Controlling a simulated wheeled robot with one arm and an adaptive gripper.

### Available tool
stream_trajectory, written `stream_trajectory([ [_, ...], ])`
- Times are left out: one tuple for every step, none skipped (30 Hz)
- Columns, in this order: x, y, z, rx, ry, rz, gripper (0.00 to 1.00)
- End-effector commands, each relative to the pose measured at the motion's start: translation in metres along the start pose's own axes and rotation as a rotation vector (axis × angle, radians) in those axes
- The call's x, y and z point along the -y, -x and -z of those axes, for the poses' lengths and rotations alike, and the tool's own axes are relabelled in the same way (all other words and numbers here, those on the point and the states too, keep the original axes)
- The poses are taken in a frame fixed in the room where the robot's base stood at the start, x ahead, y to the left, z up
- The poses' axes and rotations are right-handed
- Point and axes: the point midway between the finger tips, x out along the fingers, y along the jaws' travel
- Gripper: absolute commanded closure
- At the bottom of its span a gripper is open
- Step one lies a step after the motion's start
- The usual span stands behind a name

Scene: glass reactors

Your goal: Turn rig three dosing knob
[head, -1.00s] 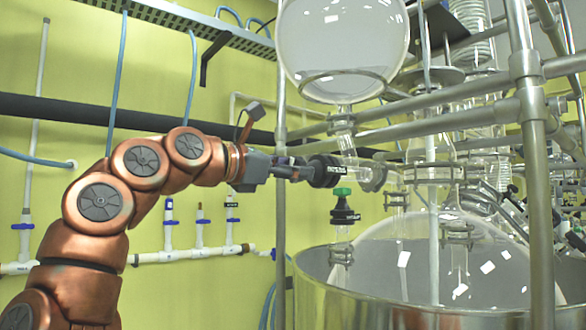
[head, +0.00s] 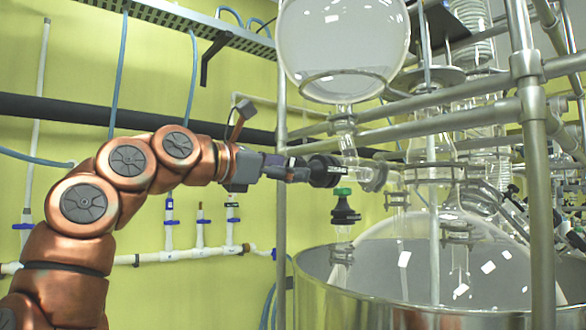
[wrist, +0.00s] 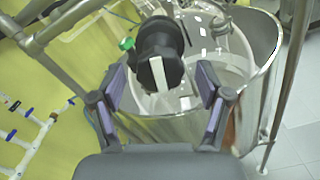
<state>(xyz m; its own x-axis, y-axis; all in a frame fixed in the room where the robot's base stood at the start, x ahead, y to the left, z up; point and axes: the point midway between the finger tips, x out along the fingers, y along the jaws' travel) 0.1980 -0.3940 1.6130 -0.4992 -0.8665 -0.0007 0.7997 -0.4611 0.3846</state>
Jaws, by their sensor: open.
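The black dosing knob (head: 325,171) sits on the end of a horizontal glass side arm below the round glass vessel. In the wrist view the knob (wrist: 160,72) faces me and has a pale bar across its face, nearly upright with a slight tilt. My gripper (head: 292,171) is just left of the knob in the head view. In the wrist view my gripper (wrist: 161,84) is open, with one lavender-padded finger on each side of the knob. A gap shows between each pad and the knob.
A green-topped black valve (head: 343,207) hangs just below the knob. A vertical metal post (head: 281,215) stands close to my gripper. The round glass vessel (head: 342,45) is above, and a steel vat (head: 400,300) is below. White pipes (head: 170,256) run along the wall.

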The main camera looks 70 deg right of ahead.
Motion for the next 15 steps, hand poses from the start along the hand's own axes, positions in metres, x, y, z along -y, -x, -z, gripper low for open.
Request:
stream_trajectory([
  [-0.001,0.008,0.0,0.002,0.0,-0.002,0.24],
  [-0.001,0.012,0.0,0.002,0.0,-0.002,0.24],
  [-0.001,0.019,0.0,0.002,0.0,-0.002,0.24],
  [-0.001,0.024,0.0,0.003,0.0,-0.002,0.24],
  [-0.001,0.029,-0.001,0.003,-0.001,-0.003,0.24],
  [-0.001,0.037,-0.001,0.003,-0.002,-0.004,0.24],
  [-0.001,0.043,-0.001,0.003,-0.003,-0.004,0.24],
  [0.0,0.049,-0.001,0.003,-0.003,-0.004,0.24],
  [0.0,0.056,-0.001,0.002,-0.002,-0.002,0.24],
  [0.0,0.062,0.0,0.002,-0.002,-0.001,0.24],
  [0.0,0.068,0.0,0.002,-0.001,-0.001,0.24],
  [0.0,0.076,0.0,0.002,-0.001,-0.002,0.24],
  [-0.001,0.081,-0.001,0.003,-0.001,-0.003,0.24],
  [-0.001,0.086,-0.001,0.004,-0.001,-0.004,0.24],
  [-0.001,0.091,-0.001,0.004,-0.001,-0.004,0.24],
])
